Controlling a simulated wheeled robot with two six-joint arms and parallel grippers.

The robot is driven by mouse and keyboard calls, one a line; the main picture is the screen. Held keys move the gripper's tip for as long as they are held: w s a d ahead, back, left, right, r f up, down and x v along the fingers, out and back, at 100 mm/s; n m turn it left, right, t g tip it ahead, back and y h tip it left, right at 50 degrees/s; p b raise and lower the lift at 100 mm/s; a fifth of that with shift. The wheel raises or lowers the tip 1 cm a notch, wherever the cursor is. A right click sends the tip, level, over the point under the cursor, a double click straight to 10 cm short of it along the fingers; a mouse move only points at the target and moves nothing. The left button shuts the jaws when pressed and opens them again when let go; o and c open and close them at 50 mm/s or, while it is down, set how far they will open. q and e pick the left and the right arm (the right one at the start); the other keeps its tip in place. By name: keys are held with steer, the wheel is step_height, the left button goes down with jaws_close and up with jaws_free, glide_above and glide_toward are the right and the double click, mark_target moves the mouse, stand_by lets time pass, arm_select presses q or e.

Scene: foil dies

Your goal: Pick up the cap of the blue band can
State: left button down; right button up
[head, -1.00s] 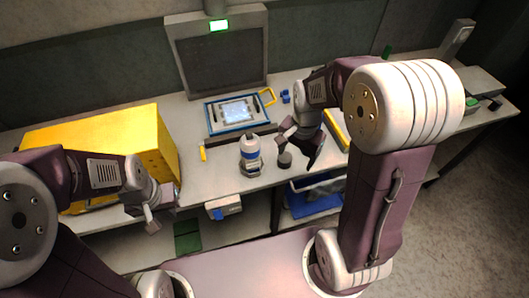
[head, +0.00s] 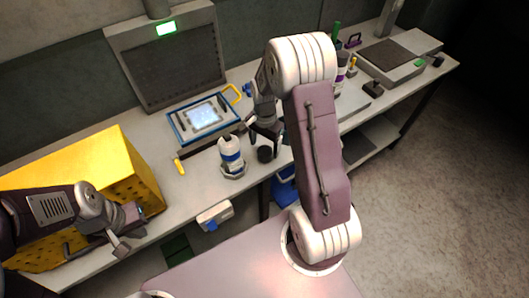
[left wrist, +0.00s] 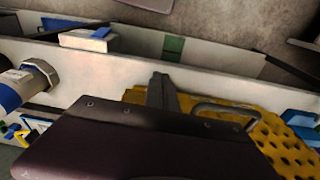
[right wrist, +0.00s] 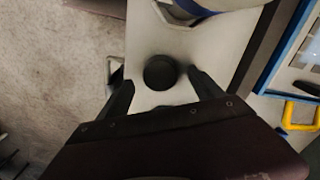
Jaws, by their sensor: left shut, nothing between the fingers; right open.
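The blue band can (head: 231,155) stands upright in a grey holder on the bench; its white body and blue band show partly at the top of the right wrist view (right wrist: 215,8). A small dark round cap (head: 265,154) sits on the bench just right of the can. In the right wrist view the cap (right wrist: 160,72) lies just beyond and between the fingertips of my open right gripper (right wrist: 162,84), with no clear contact. My left gripper (left wrist: 161,82) is shut and empty, by the yellow box, away from the can.
A yellow perforated box (head: 125,175) fills the left of the bench. A purple-banded can (head: 342,70) stands further right. The bench's front edge is close to the cap.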

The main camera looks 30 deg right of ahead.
mark_target(265, 150)
step_height(265, 150, down, 3)
steer(key=shift+s+d+f, duration=0.1)
steer(key=shift+d, duration=0.05)
steer(key=shift+w+f, duration=0.2)
steer(key=shift+f, duration=0.1)
steer(key=shift+s, duration=0.1)
steer(key=c, duration=1.5)
